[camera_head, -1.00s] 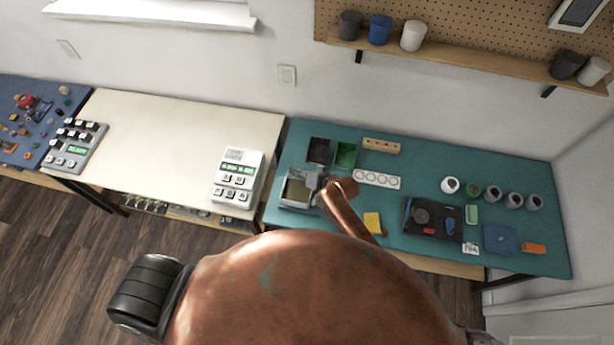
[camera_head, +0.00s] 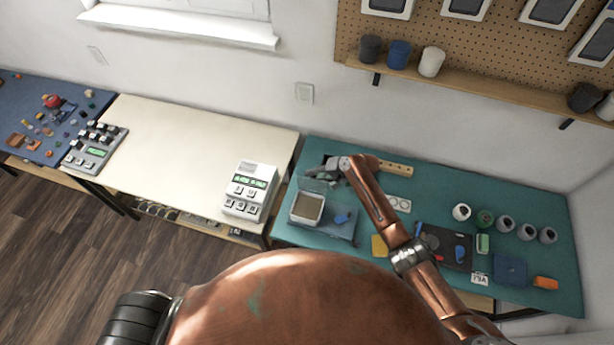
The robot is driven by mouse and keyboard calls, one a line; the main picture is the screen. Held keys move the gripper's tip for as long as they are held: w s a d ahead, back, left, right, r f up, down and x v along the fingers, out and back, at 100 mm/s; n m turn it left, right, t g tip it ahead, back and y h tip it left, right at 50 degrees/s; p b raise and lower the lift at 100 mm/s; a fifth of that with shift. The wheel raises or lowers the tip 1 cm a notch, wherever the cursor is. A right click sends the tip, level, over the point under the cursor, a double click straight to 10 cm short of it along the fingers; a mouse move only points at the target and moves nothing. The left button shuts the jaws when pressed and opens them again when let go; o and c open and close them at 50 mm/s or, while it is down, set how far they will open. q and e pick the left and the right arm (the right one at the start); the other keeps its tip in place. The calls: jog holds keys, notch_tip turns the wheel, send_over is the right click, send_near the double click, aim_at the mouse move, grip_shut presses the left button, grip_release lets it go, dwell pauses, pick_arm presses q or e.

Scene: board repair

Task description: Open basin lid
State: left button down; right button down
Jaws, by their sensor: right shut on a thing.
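The basin (camera_head: 306,209) is a white-rimmed box at the left end of the teal mat, on a grey-blue base. Its inside shows from above. A pale, partly see-through lid panel (camera_head: 313,184) stands raised at its back edge. My right gripper (camera_head: 327,173) is at the top of this lid, behind the basin, with its arm reaching in from the lower right. It is shut on the lid; the fingertips are small and partly hidden. My left gripper is not in view.
A blue piece (camera_head: 346,218) lies on the base beside the basin. A yellow item (camera_head: 379,246), a black tray (camera_head: 447,248) and several cups (camera_head: 484,218) stand to the right. A grey meter (camera_head: 250,190) is on the cream table. My right forearm crosses above the mat.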

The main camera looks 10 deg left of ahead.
jog(key=c, duration=2.2)
grip_release()
jog(key=o, duration=0.4)
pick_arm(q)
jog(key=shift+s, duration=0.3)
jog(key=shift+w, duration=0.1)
pick_arm(e)
jog(key=shift+d+r, duration=0.25)
jog(key=v, duration=1.1)
jog(key=shift+s+d, duration=0.1)
